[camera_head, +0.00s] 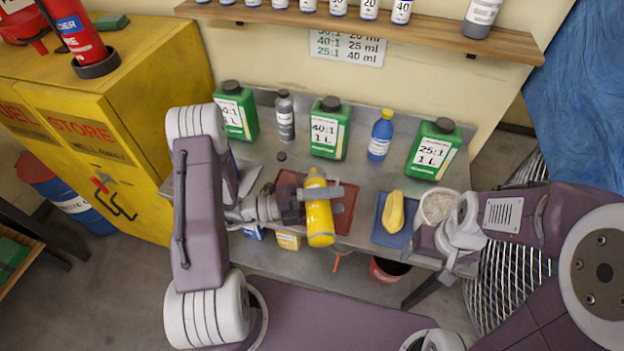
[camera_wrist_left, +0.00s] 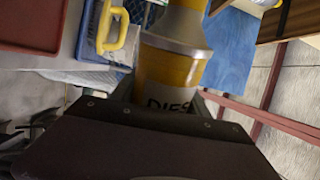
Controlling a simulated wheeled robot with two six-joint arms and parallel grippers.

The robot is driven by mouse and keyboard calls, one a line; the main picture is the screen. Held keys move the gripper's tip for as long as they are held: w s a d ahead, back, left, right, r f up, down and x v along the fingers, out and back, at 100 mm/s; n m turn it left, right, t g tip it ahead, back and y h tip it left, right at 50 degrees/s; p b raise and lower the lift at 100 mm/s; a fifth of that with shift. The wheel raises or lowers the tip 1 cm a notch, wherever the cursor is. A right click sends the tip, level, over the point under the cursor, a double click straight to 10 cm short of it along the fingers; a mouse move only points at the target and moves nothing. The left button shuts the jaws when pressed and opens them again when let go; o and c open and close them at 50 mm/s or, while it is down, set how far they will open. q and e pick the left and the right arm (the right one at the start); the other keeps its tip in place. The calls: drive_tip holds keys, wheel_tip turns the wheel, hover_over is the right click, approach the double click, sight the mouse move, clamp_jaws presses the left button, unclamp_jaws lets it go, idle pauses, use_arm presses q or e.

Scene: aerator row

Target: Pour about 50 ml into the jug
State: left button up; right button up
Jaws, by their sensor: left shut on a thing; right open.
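My left gripper (camera_head: 318,200) is shut on a yellow bottle (camera_head: 319,226) and holds it over the front of the bench, near a red mat (camera_head: 345,212). The bottle leans slightly in the head view. In the left wrist view the bottle (camera_wrist_left: 172,68) has a grey band and a partly hidden label reading "DIES".
Green containers (camera_head: 328,134), a grey bottle (camera_head: 285,120) and a blue bottle (camera_head: 380,140) stand along the bench's back. A round tub of pale grains (camera_head: 438,205) is beside my right wrist. A small dark cap (camera_head: 281,156) lies on bare bench. A yellow cabinet (camera_head: 110,110) stands left.

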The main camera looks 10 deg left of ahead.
sight(329, 203)
use_arm(q)
drive_tip(key=f+m+b, duration=0.1)
drive_tip(key=m+b, duration=0.1)
drive_tip(key=m, duration=0.3)
drive_tip(key=w+f+m+g+b, duration=0.1)
drive_tip(key=m+b, duration=0.2)
drive_tip(key=m, duration=0.3)
drive_tip(key=f+m+b, duration=0.1)
drive_tip(key=m+b, duration=0.1)
drive_tip(key=m, duration=0.4)
drive_tip(key=shift+w+a+f+b, duration=0.3)
drive_tip(key=shift+a+f+b, duration=0.05)
drive_tip(key=shift+b, duration=0.05)
drive_tip(key=shift+m+g+b, duration=0.3)
drive_tip(key=shift+m+b, duration=0.2)
drive_tip(key=shift+m, duration=0.7)
use_arm(e)
wheel_tip(329, 203, down, 12)
drive_tip(key=shift+r, duration=0.15)
